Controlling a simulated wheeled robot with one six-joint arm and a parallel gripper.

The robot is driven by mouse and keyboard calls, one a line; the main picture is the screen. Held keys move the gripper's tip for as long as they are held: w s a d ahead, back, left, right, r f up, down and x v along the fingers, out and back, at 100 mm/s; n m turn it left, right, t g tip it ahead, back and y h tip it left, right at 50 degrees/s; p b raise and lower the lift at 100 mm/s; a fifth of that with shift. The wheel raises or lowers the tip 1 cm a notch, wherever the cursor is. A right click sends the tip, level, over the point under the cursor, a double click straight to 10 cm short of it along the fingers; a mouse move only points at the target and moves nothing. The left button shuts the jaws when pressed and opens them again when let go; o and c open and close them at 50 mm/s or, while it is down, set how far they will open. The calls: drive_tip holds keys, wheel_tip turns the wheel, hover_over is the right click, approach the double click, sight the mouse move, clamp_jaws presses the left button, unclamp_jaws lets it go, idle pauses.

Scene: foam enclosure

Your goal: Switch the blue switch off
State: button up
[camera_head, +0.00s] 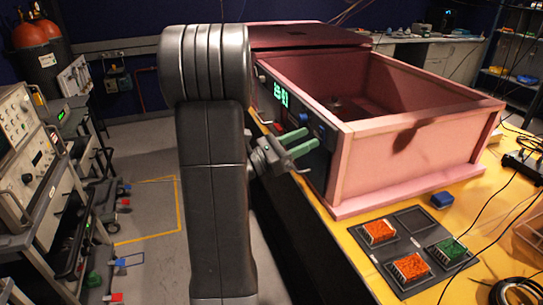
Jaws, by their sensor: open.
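A pink foam enclosure (416,151) stands on the yellow table, with a dark control panel on its left-facing side. Nothing shows between the fingers.
A dark tray (416,234) with orange and green blocks lies on the yellow table (355,235) in front of the enclosure. A small blue block (442,199) lies behind it. Cables lie at the right. Equipment racks stand at the left, with open floor between.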

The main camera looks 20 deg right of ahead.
sight(322, 135)
drive_tip(key=w+b+v, duration=0.1)
drive_tip(key=b+v, duration=0.1)
drive_tip(key=v, duration=0.8)
drive_tip(key=shift+s+a, duration=0.45)
drive_tip(key=shift+s, duration=0.05)
drive_tip(key=shift+f, duration=0.1)
drive_tip(key=p+x, duration=0.3)
drive_tip(key=x, duration=1)
drive_tip(key=shift+d, duration=0.4)
drive_tip(key=shift+a, duration=0.1)
